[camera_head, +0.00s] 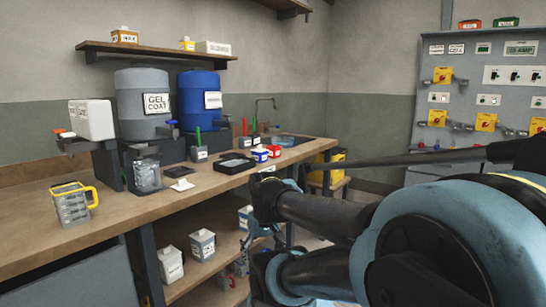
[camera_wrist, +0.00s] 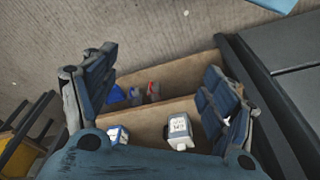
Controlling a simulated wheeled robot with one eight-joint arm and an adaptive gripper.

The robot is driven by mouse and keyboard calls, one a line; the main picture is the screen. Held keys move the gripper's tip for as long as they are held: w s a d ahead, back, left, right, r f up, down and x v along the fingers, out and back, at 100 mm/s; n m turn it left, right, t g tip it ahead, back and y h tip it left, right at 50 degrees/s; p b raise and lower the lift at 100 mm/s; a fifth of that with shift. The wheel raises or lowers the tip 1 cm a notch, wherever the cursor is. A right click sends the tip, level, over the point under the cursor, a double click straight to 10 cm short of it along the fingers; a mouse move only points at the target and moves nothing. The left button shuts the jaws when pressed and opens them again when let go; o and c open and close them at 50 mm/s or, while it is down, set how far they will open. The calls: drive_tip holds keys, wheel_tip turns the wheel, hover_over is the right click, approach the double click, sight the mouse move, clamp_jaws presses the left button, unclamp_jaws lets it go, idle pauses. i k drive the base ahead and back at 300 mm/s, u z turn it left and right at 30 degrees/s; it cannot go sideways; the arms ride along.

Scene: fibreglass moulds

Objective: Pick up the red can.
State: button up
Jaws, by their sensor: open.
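In the head view my arm hides much of the space in front of the bench.
The wooden workbench (camera_head: 130,214) carries drums, a yellow-handled mug (camera_head: 74,203) and a black tray (camera_head: 235,163). In the wrist view, a white-labelled can (camera_wrist: 179,131) is close to my right finger.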

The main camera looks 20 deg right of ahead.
sight(274, 151)
drive_tip(key=u, duration=1.6)
drive_tip(key=k, duration=1.05)
drive_tip(key=z, duration=1.6)
drive_tip(key=i, duration=1)
